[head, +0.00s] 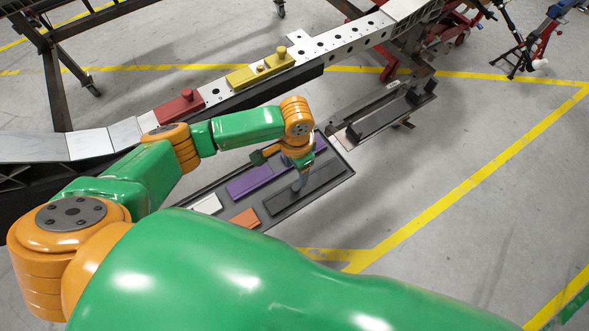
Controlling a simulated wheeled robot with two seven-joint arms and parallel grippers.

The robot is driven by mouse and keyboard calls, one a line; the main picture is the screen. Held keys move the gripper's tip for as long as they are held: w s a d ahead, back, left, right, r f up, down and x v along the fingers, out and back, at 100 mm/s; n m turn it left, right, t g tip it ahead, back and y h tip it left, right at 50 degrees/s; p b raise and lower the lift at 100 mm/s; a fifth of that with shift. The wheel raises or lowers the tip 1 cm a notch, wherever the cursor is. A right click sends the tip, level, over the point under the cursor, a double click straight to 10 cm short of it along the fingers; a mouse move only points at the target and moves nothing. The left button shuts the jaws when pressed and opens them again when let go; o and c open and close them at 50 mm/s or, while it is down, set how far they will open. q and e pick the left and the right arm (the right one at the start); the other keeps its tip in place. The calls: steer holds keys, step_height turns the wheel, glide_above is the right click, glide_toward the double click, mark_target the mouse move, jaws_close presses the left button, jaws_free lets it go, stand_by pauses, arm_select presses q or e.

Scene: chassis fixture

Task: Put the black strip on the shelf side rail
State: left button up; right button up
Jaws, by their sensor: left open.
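A long black strip (325,176) lies flat in a dark shallow tray (248,222) in the head view, along the tray's near right side. My left gripper (299,184) points down over the strip, near its middle. It is open, and its fingertips look close to the strip; I cannot tell whether they touch it. The gripper hides a small part of the strip. A long pale chassis rail (345,38) with round holes runs behind the tray. A dark shelf-like bracket (385,118) stands to the right of the tray; I cannot tell which edge is the shelf side rail. My right gripper is not in view.
The tray also holds a purple block (249,181), a white block (207,205) and an orange block (245,218). A red part (180,106) and a yellow part (260,70) sit on the chassis rail. Grey floor (460,130) to the right is clear.

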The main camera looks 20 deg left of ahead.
mark_target(296, 187)
arm_select(q)
step_height(296, 187, down, 7)
steer(key=b, duration=0.8)
step_height(296, 187, down, 2)
steer(key=shift+f, duration=0.25)
steer(key=shift+c, duration=0.5)
jaws_close()
steer(key=shift+r, duration=0.1)
step_height(296, 187, up, 9)
steer(key=p, duration=1)
